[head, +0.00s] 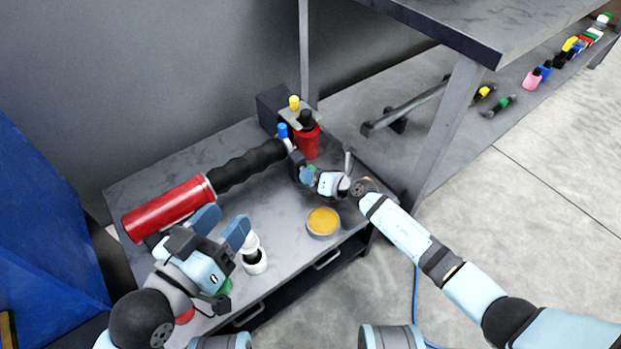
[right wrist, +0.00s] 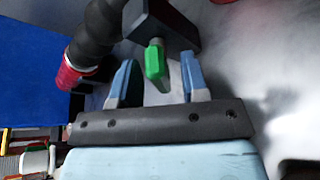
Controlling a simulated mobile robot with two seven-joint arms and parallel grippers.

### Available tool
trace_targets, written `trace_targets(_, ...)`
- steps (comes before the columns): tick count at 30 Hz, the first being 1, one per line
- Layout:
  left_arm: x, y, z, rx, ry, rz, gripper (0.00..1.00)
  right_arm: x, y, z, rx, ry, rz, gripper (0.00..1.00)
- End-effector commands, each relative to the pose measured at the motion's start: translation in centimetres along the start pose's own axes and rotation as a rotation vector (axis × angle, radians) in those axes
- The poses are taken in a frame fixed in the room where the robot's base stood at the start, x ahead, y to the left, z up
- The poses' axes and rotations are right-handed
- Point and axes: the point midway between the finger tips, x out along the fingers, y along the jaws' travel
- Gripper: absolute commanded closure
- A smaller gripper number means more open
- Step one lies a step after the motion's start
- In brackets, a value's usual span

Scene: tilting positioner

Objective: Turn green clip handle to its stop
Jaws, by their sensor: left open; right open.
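The green clip handle (right wrist: 155,60) points out from a dark block (right wrist: 165,22) at the end of the black ribbed hose. It lies between the two spread blue fingers of my right gripper (right wrist: 157,80), with a gap to each finger in this view. In the head view, my right gripper (head: 304,173) is at the hose's right end and hides most of the clip; a small bit of green shows there. My left gripper (head: 222,224) is open and empty over the table's left part, near the red cylinder (head: 168,208).
The black hose (head: 248,166) runs from the red cylinder across the grey table (head: 275,225). A red bottle (head: 307,143) stands behind my right gripper. A yellow-topped tin (head: 323,222) and a white container (head: 254,258) stand in front. A higher table (head: 465,25) overhangs at right.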

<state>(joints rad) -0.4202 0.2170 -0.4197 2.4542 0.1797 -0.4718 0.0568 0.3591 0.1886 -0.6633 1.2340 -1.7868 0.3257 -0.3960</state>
Motion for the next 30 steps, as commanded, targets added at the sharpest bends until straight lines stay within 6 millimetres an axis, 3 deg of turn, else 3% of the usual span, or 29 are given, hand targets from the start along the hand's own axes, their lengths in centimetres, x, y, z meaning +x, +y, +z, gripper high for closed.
trace_targets(12,0.0,-0.1,0.7,0.0,-0.024,0.003,0.47,0.9,0.0,0.0,0.0,0.0,0.0,0.58)
trace_targets(18,0.0,-0.1,0.7,0.0,-0.024,0.003,0.47,0.9,0.0,0.0,0.0,0.0,0.0,1.0)
trace_targets(25,0.0,-0.1,1.1,-0.002,-0.03,0.003,0.47,1.0,-0.1,-0.1,0.031,0.0,0.011,1.0)
trace_targets(30,0.1,-0.3,2.8,-0.001,-0.067,0.005,0.47,1.1,-0.3,-0.3,0.172,0.0,0.07,1.0)
